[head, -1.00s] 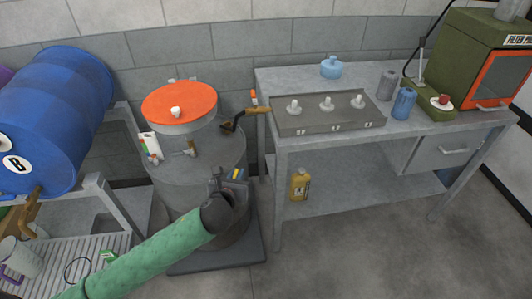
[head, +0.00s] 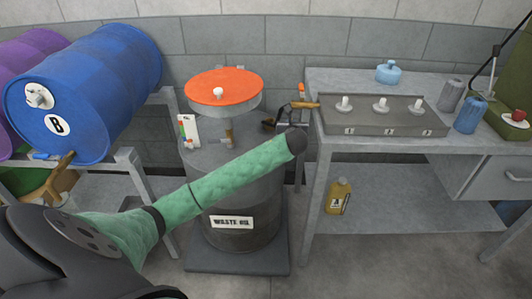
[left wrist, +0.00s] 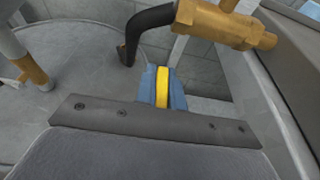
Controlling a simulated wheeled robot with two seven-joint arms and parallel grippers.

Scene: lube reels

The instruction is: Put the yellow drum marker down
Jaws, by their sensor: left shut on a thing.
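The yellow drum marker (left wrist: 163,88) shows upright between the blue finger pads of my left gripper (left wrist: 162,89) in the left wrist view. The gripper is shut on it. In the head view, the dark wrist of my green left arm hides most of the gripper and the marker cannot be made out. The wrist is in front of the right side of the grey waste oil drum (head: 257,225). My right gripper is not in view.
A grey bench (head: 330,80) with a grey box (head: 390,122) stands right. A blue drum (head: 100,75) lies on a rack at left. A yellow bottle (head: 339,195) stands on the lower shelf.

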